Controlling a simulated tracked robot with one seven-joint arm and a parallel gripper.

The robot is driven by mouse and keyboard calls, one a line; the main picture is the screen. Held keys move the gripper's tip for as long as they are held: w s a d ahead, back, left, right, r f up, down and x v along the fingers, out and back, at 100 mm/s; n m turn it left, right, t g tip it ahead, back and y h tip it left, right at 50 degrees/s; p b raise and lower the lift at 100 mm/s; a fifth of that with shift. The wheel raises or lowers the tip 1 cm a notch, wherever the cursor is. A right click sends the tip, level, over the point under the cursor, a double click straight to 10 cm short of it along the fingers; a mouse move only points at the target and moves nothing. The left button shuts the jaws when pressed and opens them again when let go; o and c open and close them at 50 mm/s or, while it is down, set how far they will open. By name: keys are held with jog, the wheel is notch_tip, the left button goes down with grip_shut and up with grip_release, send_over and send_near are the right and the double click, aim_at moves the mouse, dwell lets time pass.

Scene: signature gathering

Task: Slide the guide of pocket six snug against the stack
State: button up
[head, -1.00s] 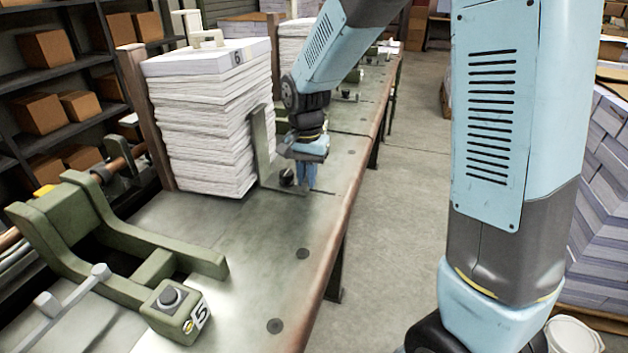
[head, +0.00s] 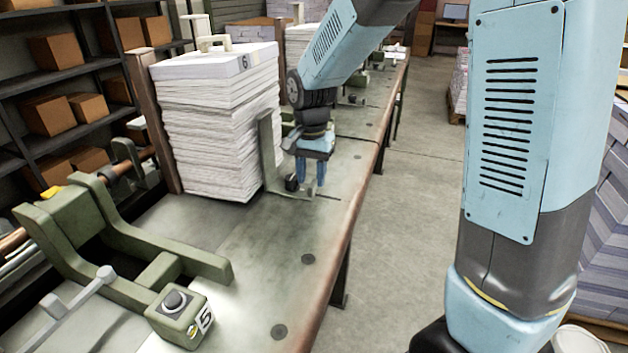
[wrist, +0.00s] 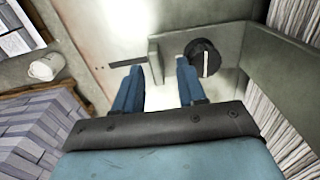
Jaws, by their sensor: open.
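The stack of white sheets (head: 218,125), with a 6 on its top board, stands on the bench. The green guide (head: 268,150) is an upright plate with a flat foot, beside the stack's right face. A black knob (head: 292,183) sits on the foot; in the wrist view, the knob (wrist: 202,58) has a white mark. My gripper (head: 311,178) points down at the foot's right end. In the wrist view, my gripper (wrist: 158,68) is open, its fingers on either side of a thin upright tab of the guide (wrist: 155,62). Whether they touch it, or the plate touches the stack, I cannot tell.
The bench (head: 245,260) is clear in front of the guide. A green fixture marked 5 (head: 185,312) stands nearer, at left. A brown post (head: 150,120) is behind the stack. More stacks (head: 310,45) stand farther along. The floor (head: 410,200) right of the bench is open.

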notch_tip(320, 180, up, 12)
dwell(0.4)
jog(key=shift+s, duration=0.1)
jog(key=s+d+r+n+t, duration=0.2)
jog(key=s+d, duration=0.7)
jog(key=s, duration=0.1)
jog(key=s+d+r+n+t, duration=0.2)
jog(key=s+d+n+t, duration=0.1)
jog(key=s+d, duration=0.6)
jog(key=shift+s+r+t, duration=0.15)
jog(key=shift+s+t, duration=0.15)
jog(key=shift+s, duration=0.25)
dwell(2.3)
